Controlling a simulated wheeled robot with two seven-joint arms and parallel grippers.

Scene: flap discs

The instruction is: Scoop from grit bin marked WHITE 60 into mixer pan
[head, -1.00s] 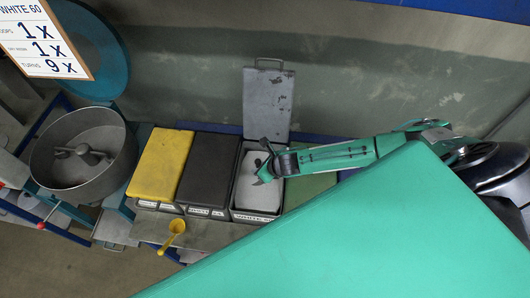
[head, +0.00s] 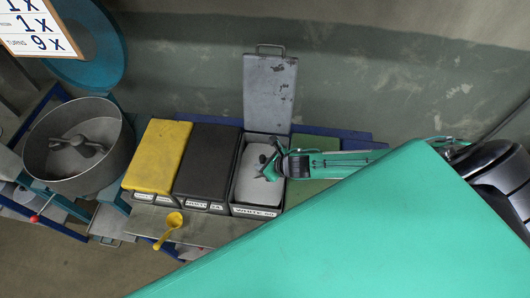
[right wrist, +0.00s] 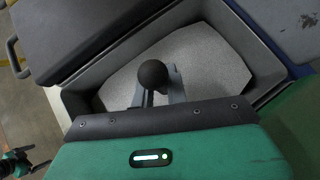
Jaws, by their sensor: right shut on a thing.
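The grit bin marked WHITE 60 (head: 256,211) is open, with pale grey grit (head: 246,182) inside. My right gripper (head: 267,172) is over the bin's right half, close to the grit. It is shut on a dark ball-topped handle (right wrist: 152,75), which stands up between its fingers in the right wrist view (right wrist: 158,92). What lies below the handle is hidden by the gripper. The mixer pan (head: 78,184), round and grey with a mixing tool inside, stands at the left.
The bin's grey lid (head: 270,95) stands open behind it. A black-lidded bin (head: 207,160) and a yellow-lidded bin (head: 157,155) stand between it and the pan. A sign (head: 38,28) hangs at upper left.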

